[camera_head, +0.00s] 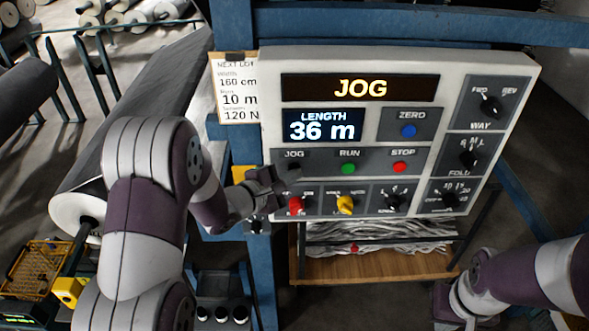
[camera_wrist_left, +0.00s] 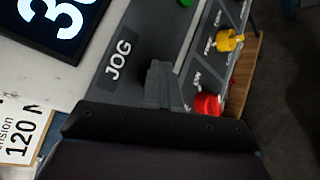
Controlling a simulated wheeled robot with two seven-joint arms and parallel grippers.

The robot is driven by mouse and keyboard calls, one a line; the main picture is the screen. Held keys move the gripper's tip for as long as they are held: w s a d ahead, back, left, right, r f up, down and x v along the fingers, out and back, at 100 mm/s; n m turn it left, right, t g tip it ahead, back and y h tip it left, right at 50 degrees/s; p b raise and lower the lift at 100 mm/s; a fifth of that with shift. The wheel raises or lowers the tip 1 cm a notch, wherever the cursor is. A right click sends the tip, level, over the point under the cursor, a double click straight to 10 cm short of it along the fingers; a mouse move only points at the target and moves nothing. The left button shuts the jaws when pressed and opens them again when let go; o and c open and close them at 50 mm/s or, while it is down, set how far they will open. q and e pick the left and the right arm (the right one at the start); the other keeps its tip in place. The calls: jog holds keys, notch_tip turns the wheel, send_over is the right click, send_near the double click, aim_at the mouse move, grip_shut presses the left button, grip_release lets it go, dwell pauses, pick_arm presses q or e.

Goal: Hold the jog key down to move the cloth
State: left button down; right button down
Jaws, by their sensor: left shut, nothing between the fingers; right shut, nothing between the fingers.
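The white control panel (camera_head: 470,75) has an amber JOG display (camera_head: 360,88) lit and a length display (camera_head: 322,126) reading 36 m. The jog key sits under its JOG label (camera_head: 294,154), which also shows in the left wrist view (camera_wrist_left: 118,61). My left gripper (camera_head: 277,181) is shut and empty, its tips at the key and largely covering it; I cannot tell how far the key is pressed. In the left wrist view the closed fingers (camera_wrist_left: 160,88) point at the dark key area. The grey cloth roll (camera_head: 155,105) lies at left. My right gripper (camera_head: 446,303) is shut, low at right, partly seen.
Green RUN (camera_head: 347,168) and red STOP (camera_head: 400,167) buttons are right of the jog key. A red knob (camera_head: 296,206) and yellow knob (camera_head: 345,205) are just below. A paper card (camera_head: 235,92) hangs left of the panel; a blue post (camera_head: 262,275) stands beneath.

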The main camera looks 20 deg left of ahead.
pick_arm(q)
jog(key=shift+s, duration=0.1)
jog(key=shift+s+d+p, duration=0.2)
jog(key=shift+s+p, duration=0.1)
jog(key=shift+s, duration=0.4)
jog(key=s, duration=0.2)
jog(key=s+d+p, duration=0.1)
jog(key=s, duration=0.1)
jog(key=shift+s+d, duration=0.2)
jog(key=shift+s, duration=0.2)
dwell(0.4)
